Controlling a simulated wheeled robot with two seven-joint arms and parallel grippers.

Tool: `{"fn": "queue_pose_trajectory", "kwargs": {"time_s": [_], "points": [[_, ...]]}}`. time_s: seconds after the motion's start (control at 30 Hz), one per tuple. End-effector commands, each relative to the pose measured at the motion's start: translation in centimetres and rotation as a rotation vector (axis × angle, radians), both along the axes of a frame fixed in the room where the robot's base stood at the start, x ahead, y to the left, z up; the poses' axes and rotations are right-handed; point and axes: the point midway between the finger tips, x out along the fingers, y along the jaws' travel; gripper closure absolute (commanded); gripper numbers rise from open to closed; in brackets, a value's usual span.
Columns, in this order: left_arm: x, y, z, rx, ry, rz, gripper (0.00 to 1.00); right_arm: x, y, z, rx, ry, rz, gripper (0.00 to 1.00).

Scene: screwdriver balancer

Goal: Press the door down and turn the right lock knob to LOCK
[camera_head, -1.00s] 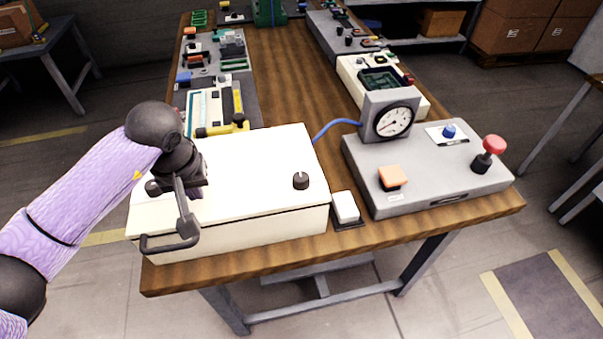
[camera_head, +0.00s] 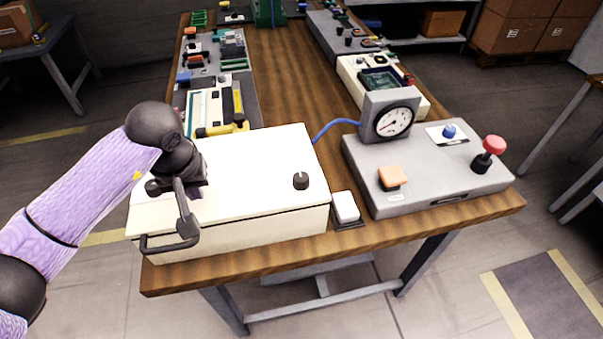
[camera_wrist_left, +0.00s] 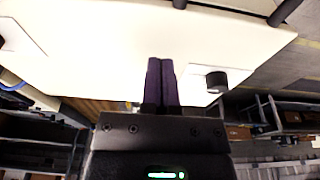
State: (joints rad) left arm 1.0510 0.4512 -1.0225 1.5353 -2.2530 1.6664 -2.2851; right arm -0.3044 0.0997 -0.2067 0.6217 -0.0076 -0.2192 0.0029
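The white door (camera_head: 250,160) is the flat top of a cream box at the table's front left and looks down on the box. The right lock knob (camera_head: 301,181), dark and round, stands near the door's right edge; its LOCK marking cannot be read. The left knob (camera_head: 153,188) is beside my left gripper (camera_head: 193,190) and also shows in the wrist view (camera_wrist_left: 216,81). A dark handle (camera_head: 170,243) is on the front. My left gripper's purple fingers (camera_wrist_left: 161,63) are together and empty, over the door's left part; whether they touch it is unclear. My right gripper is out of view.
A grey console (camera_head: 430,180) with a gauge (camera_head: 393,121), an orange button (camera_head: 392,177) and a red-topped lever (camera_head: 490,150) stands to the right. A small white switch (camera_head: 345,206) sits between box and console. A yellow-and-black tool (camera_head: 228,128) lies behind the box.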

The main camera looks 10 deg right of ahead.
Motion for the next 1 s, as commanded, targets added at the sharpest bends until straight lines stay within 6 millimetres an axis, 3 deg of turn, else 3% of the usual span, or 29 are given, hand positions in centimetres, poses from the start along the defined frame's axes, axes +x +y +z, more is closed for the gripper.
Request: {"fn": "queue_pose_trajectory", "kwargs": {"time_s": [1.0], "points": [[0.0,0.0,-2.5,0.001,0.001,0.0,1.0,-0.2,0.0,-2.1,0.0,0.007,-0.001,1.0]]}}
